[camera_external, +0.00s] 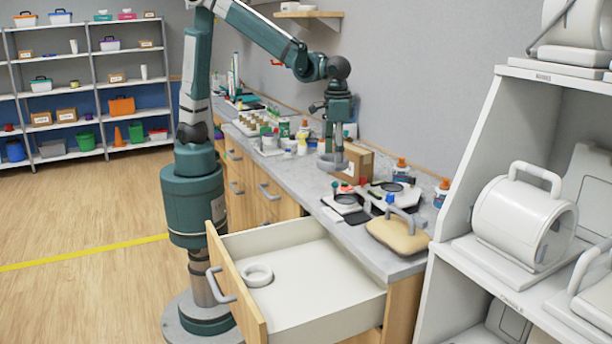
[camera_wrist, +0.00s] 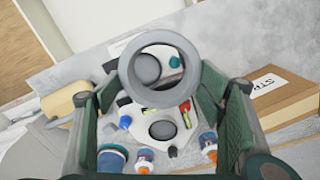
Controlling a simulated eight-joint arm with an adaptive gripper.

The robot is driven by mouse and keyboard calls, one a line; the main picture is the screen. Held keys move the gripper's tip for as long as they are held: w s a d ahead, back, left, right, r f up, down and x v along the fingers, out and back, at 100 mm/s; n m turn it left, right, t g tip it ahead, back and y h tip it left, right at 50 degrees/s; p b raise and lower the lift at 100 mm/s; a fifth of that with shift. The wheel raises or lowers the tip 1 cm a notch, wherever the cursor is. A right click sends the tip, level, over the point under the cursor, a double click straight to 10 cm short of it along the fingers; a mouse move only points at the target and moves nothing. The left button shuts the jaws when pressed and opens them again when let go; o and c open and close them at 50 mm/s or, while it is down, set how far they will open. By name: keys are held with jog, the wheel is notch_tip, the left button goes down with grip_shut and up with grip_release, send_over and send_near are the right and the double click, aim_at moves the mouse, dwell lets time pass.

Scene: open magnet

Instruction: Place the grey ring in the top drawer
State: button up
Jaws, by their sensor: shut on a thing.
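The grey ring (camera_wrist: 158,100) is held between the fingertips of my gripper (camera_wrist: 162,88) in the wrist view. In the external view my gripper (camera_external: 334,152) points down over the counter, beside a cardboard box, and the grey ring (camera_external: 332,163) shows at its lower end. The top drawer (camera_external: 325,290) is pulled out at the counter's near end, in front of and below my gripper. A whitish ring (camera_external: 257,275) lies inside it near the front panel, and the rest of its floor is bare.
The cardboard box (camera_external: 358,162) stands close to my gripper on the counter (camera_external: 300,178). Small devices (camera_external: 345,203), bottles (camera_external: 401,166) and a tan padded object with a handle (camera_external: 397,235) sit nearby. White shelving (camera_external: 465,165) stands right of the drawer.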

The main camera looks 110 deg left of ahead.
jog(key=d+m+b, duration=0.3)
jog(key=d+m, duration=0.1)
jog(key=d, duration=1.6)
jog(key=m+b, duration=0.2)
send_over(287, 317)
notch_tip(287, 317, down, 28)
jog(key=shift+r, duration=0.2)
jog(key=shift+d, duration=0.1)
jog(key=shift+f+b, duration=0.7)
jog(key=shift+f, duration=2.4)
jog(key=shift+f+b, duration=0.45)
jog(key=shift+f, duration=1.4)
jog(key=shift+f, duration=0.2)
